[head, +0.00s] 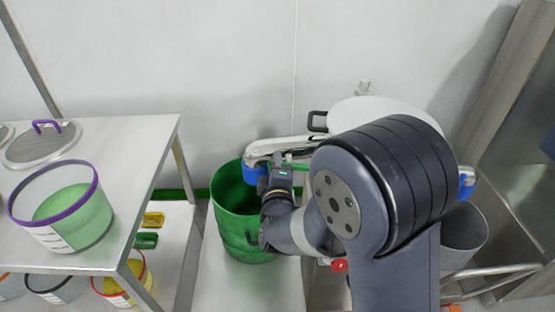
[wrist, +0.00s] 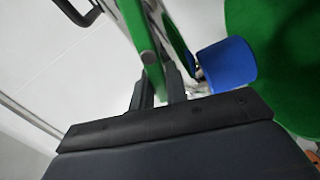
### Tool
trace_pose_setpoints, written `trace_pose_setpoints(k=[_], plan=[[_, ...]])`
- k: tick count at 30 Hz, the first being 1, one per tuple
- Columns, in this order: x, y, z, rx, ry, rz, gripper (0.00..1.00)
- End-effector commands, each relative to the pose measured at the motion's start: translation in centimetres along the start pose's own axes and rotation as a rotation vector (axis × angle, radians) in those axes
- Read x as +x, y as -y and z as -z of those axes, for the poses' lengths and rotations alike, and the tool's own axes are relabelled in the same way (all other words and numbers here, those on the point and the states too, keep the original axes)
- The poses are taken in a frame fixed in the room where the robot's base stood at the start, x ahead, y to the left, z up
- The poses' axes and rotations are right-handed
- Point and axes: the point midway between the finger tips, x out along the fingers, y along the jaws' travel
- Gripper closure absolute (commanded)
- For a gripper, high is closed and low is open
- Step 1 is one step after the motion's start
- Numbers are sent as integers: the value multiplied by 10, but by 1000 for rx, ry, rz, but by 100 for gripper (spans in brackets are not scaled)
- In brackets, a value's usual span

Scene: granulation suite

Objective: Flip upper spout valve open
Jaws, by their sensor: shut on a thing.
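My gripper (head: 280,168) is at the left end of the pale machine, beside a blue spout end (head: 256,174). In the wrist view my two fingers (wrist: 158,92) are shut on a green valve lever (wrist: 138,30) that runs up from between them. A green strip, seemingly the same lever, shows in the head view (head: 298,166). The blue piece (wrist: 228,65) is just right of the fingers in the wrist view. My arm hides much of the machine, and the lever's pivot is not clear.
A green bin (head: 231,215) stands under the spout, and a grey bin (head: 462,235) is at the right below another blue end (head: 466,184). A white table (head: 130,150) at the left bears a clear tub of green material (head: 75,212) and a mesh lid (head: 40,147).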

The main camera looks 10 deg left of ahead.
Motion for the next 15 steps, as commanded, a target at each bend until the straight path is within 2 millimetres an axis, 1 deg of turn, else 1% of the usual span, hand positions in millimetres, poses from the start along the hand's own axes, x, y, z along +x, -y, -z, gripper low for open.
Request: trace_pose_setpoints(k=[6, 15], plan=[[0, 4, 0, -126, 0, 1, 100], [0, 7, -1, -208, 0, 2, 100]])
